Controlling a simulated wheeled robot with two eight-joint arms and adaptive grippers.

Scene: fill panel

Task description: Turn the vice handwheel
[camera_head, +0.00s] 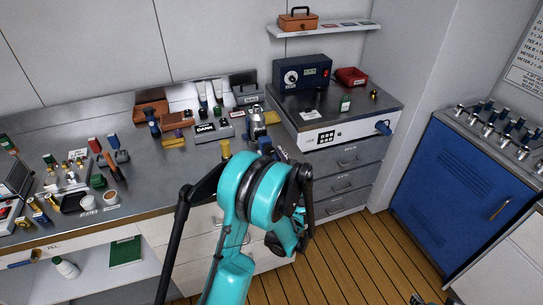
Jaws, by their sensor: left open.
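A small grey metal device with dark and blue parts (257,122) stands at the front right of the steel bench; it looks like the vice, but its handwheel cannot be made out clearly. My teal left arm rises in front of the bench and hides part of its front edge. My left gripper (275,243) is a dark shape below the arm's wrist, in front of the drawers, lower than the bench top and apart from the vice. It is open and seems empty. My right gripper does not show clearly.
The steel bench (150,196) carries many small tools and boxes. A raised white unit (340,133) with a blue knob (383,128) stands to the right, above drawers. A blue cabinet (455,190) is at the far right. The wooden floor (345,255) between is clear.

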